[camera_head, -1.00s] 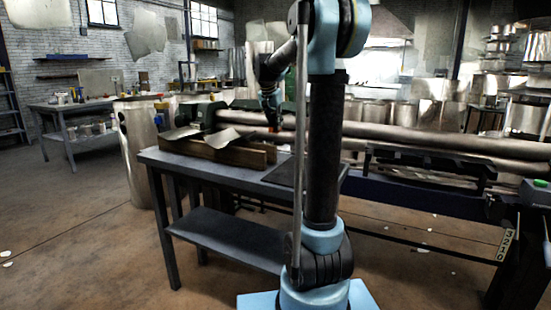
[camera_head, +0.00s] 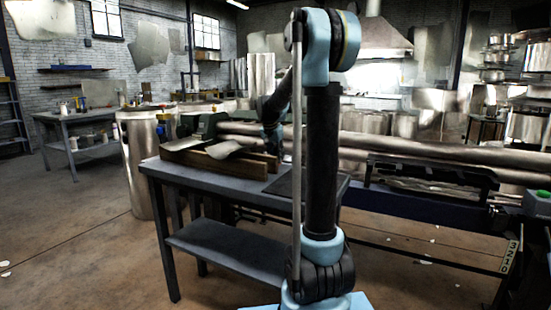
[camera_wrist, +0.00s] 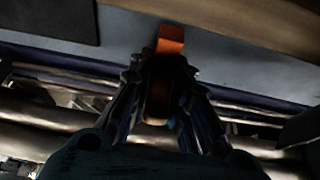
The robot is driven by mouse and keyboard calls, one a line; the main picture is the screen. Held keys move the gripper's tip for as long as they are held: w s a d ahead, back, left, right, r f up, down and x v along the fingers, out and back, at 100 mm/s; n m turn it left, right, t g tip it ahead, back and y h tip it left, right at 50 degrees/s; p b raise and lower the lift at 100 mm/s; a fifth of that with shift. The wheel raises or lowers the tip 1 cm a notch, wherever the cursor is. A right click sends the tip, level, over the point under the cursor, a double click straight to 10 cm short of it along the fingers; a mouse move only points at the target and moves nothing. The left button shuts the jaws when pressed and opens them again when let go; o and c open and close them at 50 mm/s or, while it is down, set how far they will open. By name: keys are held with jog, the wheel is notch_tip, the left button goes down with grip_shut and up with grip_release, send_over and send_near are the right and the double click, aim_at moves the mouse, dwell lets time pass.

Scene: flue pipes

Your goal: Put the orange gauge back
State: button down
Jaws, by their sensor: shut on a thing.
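The orange gauge (camera_wrist: 171,40) shows in the wrist view as an orange tab beyond my fingertips, over the grey-blue tabletop (camera_wrist: 130,40). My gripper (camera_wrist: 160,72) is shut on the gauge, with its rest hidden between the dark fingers. In the head view my gripper (camera_head: 272,143) is low at the back of the grey workbench (camera_head: 215,182), beside the right end of a wooden trough. The gauge cannot be made out there. I cannot tell whether it touches the tabletop.
The wooden trough (camera_head: 225,164) holds bent metal sheet (camera_head: 229,149). A dark mat (camera_head: 287,186) lies on the bench to its right, with bare top between. Long metal pipes (camera_head: 400,150) run behind the bench. A tall metal cylinder (camera_head: 140,165) stands at left.

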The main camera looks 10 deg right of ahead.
jog(key=c, duration=1.5)
grip_release()
jog(key=shift+f, duration=0.1)
jog(key=v, duration=1.2)
